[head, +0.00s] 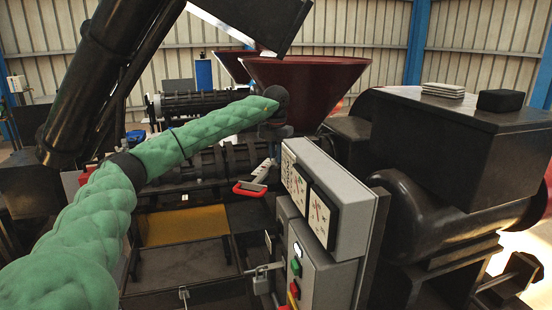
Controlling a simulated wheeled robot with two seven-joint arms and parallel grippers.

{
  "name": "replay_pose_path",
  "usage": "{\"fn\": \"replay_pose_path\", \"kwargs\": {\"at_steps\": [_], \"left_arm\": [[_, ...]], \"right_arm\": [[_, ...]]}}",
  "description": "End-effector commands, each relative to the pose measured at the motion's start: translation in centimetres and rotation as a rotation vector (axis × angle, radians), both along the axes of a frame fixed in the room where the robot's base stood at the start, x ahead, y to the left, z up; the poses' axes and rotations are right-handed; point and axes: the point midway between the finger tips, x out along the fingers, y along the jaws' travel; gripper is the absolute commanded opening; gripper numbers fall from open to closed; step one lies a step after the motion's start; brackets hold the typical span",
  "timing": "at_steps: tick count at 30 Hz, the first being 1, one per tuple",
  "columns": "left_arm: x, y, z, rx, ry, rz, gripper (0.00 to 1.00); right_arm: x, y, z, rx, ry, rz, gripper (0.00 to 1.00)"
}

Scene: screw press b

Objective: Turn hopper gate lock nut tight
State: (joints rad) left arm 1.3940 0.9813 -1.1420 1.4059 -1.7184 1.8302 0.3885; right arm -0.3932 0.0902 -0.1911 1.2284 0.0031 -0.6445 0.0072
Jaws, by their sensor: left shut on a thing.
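The dark red hopper (310,82) stands on the press behind the grey control box. My left arm, in a green padded sleeve, reaches from the lower left to the hopper's neck. My left gripper (277,121) is at the left side of that neck, small and dark in the picture, and is shut on the lock nut there. The nut is hidden by the gripper and wrist, so its turn and seat cannot be seen. My right gripper is not in view.
The grey control box (354,188) with gauges and buttons stands close, right of the gripper. A red-handled lever (250,188) sits below the wrist. A black machine housing (455,140) fills the right. A second hopper (232,66) and dark barrels are behind the arm.

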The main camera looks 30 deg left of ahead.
Motion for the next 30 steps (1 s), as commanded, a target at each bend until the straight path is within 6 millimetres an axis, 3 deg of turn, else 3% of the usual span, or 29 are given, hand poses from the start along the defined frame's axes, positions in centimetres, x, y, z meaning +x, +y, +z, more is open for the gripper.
{"fn": "replay_pose_path", "kwargs": {"at_steps": [16, 17, 18, 30], "left_arm": [[0.0, 0.04, 0.06, 0.0, 0.0, -0.028, 0.0], [0.0, 0.04, 0.06, 0.0, 0.0, -0.028, 0.21], [0.0, 0.04, 0.06, 0.0, 0.0, -0.028, 0.29], [0.03, 0.0, 0.36, -0.001, -0.001, -0.028, 0.31]], "right_arm": [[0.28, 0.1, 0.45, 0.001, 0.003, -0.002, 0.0], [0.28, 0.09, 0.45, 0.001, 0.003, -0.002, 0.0], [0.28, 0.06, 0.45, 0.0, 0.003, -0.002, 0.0], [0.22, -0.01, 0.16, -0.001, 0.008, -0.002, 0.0]]}}
